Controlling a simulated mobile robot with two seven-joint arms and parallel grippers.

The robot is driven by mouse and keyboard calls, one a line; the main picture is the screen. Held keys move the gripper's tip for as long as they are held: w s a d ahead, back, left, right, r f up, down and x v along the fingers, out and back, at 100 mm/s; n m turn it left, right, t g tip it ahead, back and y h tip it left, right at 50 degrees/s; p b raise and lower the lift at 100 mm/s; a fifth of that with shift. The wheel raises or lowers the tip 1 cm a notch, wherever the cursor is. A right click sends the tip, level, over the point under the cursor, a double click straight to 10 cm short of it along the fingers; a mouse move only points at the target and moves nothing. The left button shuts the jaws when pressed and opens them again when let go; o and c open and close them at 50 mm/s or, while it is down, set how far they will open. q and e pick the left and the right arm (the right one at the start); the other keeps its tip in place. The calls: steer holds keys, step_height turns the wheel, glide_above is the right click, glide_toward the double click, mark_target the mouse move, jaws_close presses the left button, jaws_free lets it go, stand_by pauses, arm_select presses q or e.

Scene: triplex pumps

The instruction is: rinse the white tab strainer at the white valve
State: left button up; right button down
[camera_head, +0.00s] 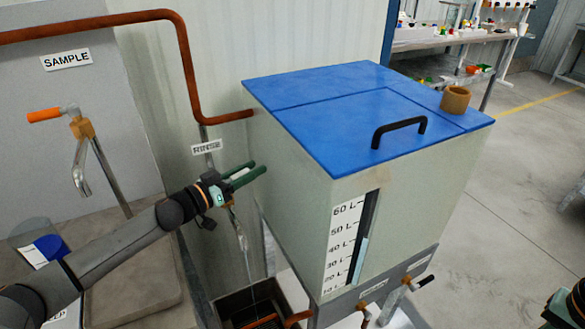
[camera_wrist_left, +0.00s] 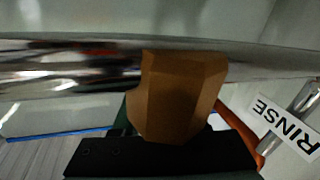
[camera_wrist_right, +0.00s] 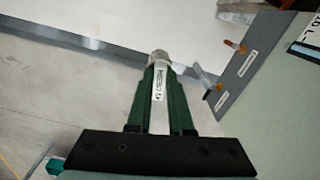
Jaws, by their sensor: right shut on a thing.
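The tap labelled RINSE has a bent metal spout (camera_head: 240,238). Its brass body (camera_wrist_left: 180,95) fills the middle of the left wrist view; no white handle is distinguishable. My left gripper (camera_head: 259,168) is beside the tap, its two green fingers spread and pointing toward the tank. The brass body partly hides the fingers in the left wrist view. My right gripper (camera_wrist_right: 160,66) is shut on the white tab strainer (camera_wrist_right: 158,97). A white tab with dark lettering shows between its fingers, with a grey rounded end beyond. In the head view only part of the right gripper shows, lower right.
A dark basin (camera_head: 240,300) sits below the rinse spout. The blue-lidded tank (camera_head: 350,105) stands right of it, with taps low on its front (camera_head: 412,284). The SAMPLE tap (camera_head: 80,128) with an orange handle is at left. Open floor (camera_head: 510,200) lies at right.

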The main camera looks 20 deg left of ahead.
arm_select(q)
jaws_close()
stand_by(1.1)
